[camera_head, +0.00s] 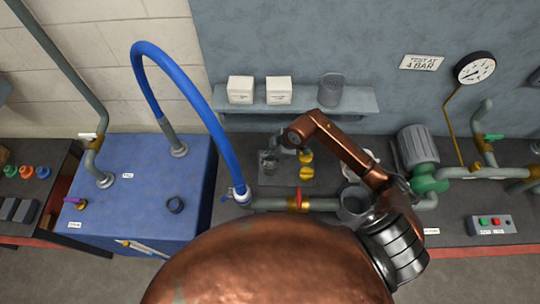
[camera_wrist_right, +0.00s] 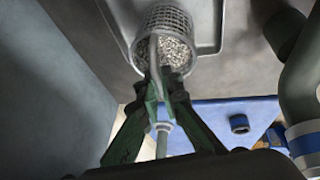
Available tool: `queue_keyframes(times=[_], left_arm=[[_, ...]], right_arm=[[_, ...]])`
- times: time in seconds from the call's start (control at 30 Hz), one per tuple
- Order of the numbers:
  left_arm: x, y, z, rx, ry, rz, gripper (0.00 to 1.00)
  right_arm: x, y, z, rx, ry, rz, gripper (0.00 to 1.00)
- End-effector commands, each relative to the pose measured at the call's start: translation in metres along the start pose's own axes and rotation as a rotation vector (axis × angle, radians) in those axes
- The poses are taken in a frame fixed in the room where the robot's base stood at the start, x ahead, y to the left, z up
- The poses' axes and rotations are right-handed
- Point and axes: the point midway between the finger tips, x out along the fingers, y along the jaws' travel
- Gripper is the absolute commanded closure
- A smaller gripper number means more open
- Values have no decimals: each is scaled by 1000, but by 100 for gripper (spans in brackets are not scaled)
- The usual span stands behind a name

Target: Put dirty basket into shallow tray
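The dirty basket (camera_wrist_right: 180,22) is a grey mesh cup with speckled grainy matter inside. It shows small in the head view (camera_head: 268,158), over the left part of a flat grey tray (camera_head: 292,181). A raised rim of a tray (camera_wrist_right: 216,45) shows beside the basket in the wrist view. My right gripper (camera_wrist_right: 157,75) has its green fingers together at the basket's near wall and appears shut on it. The same gripper (camera_head: 284,148) is small and dark in the head view. Whether the basket touches the tray is unclear. My left gripper is out of view.
Yellow parts (camera_head: 306,164) stand just right of the basket. A second mesh basket (camera_head: 331,90) and two white boxes (camera_head: 240,90) are on the shelf (camera_head: 300,104). A blue hose (camera_head: 222,125) rises at the left. A pipe with a red valve (camera_head: 298,200) runs in front.

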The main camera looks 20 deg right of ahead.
Motion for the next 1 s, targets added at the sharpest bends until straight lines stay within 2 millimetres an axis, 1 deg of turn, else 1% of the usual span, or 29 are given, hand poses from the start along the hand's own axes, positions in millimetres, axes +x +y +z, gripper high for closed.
queue_keyframes(times=[0.1,0.27,0.3,0.53,0.83,0.93,1.0], left_arm=[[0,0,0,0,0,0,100],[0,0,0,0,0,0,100],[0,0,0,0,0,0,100],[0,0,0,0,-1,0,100],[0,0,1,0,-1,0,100],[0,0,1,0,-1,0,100],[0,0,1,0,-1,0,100]], right_arm=[[4,0,1,-2,2,2,100],[4,0,1,-2,2,2,100],[5,-1,2,-2,0,1,93],[4,-1,1,-2,0,1,78],[2,-1,1,-1,1,1,78],[-5,0,2,-1,1,2,78],[-16,0,2,-3,0,3,78]])
